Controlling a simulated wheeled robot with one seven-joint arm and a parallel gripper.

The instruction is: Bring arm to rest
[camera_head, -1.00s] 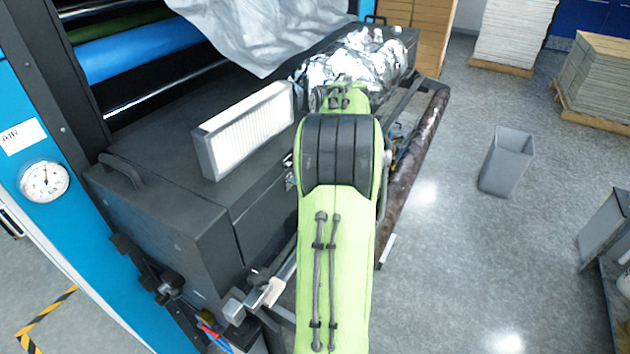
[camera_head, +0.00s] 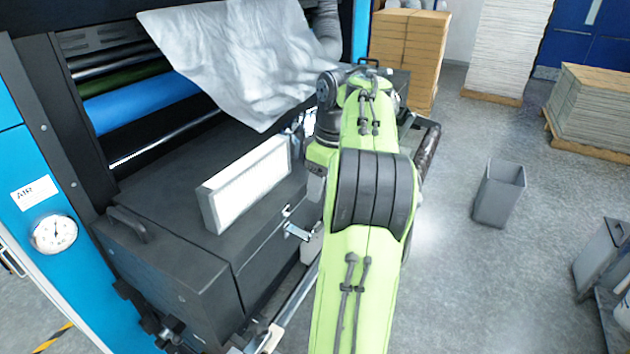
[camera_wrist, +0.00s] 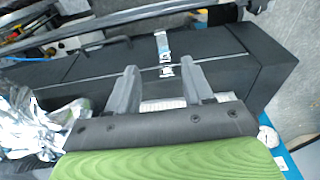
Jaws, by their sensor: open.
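My gripper (camera_wrist: 162,92) shows in the wrist view with its two grey fingers spread apart and nothing between them. It is above the dark machine cover, with part of a white filter panel visible behind and between the fingers. In the head view my green arm reaches forward and bends at the far end, beside the machine. The fingers are hard to make out there. The white filter panel (camera_head: 246,184) stands upright on the dark machine cover (camera_head: 165,222). A metal latch (camera_wrist: 164,50) shows on the cover's front in the wrist view.
A grey sheet (camera_head: 240,60) hangs over the machine's rollers. Crumpled foil (camera_wrist: 30,125) lies at the left in the wrist view. A grey bin (camera_head: 499,194) stands on open floor at right. Stacked boxes (camera_head: 408,50) and a paper pallet (camera_head: 598,105) are farther back.

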